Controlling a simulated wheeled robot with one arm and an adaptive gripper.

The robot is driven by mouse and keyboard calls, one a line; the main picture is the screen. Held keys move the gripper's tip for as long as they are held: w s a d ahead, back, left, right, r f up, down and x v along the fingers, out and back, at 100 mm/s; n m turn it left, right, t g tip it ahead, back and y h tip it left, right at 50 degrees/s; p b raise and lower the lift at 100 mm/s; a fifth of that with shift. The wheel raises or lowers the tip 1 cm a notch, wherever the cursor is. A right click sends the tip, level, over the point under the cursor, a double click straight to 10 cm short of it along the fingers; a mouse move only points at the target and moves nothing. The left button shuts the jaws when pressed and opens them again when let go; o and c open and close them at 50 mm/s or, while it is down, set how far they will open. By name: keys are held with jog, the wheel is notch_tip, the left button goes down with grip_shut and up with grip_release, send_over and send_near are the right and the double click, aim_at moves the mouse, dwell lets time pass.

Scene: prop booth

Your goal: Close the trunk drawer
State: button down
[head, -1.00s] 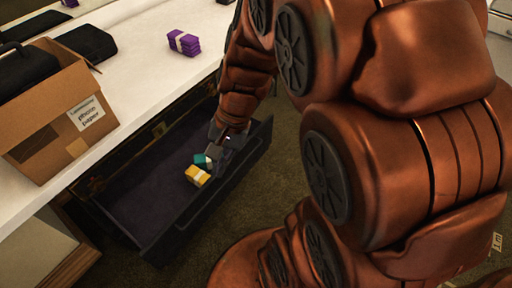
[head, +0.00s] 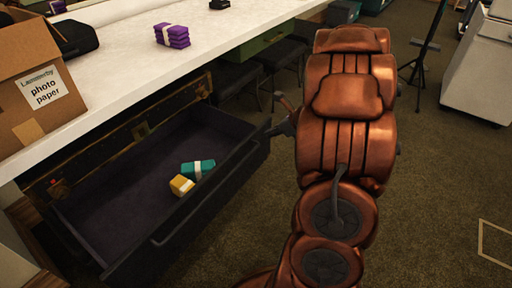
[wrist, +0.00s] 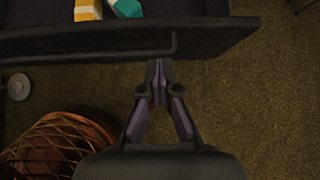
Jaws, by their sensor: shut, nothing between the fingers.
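The trunk drawer (head: 255,165) stands pulled out under the white counter, open at the top with a dark lining. A yellow bundle (head: 181,185) and a teal bundle (head: 198,169) with pale bands lie inside it near the front wall. A dark bar handle (head: 170,232) runs along the drawer's front face. My gripper (wrist: 158,66) is shut and empty, outside the drawer, just off its front face near one end of the handle (wrist: 172,45).
The white counter (head: 110,75) holds a photo paper box (head: 40,85) and purple bundles (head: 172,36). Dark stools (head: 270,75) stand under the counter behind the drawer. Carpet (head: 440,180) is clear to the right; a tripod and pale cabinet (head: 480,80) stand farther back.

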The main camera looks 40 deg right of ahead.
aim_at(248, 142)
jog(key=b+x, duration=0.1)
jog(key=x, duration=0.4)
jog(key=b+x, duration=0.2)
jog(key=x, duration=0.3)
jog(key=shift+d+f, duration=0.1)
jog(key=shift+d, duration=0.15)
jog(key=shift+w, duration=0.1)
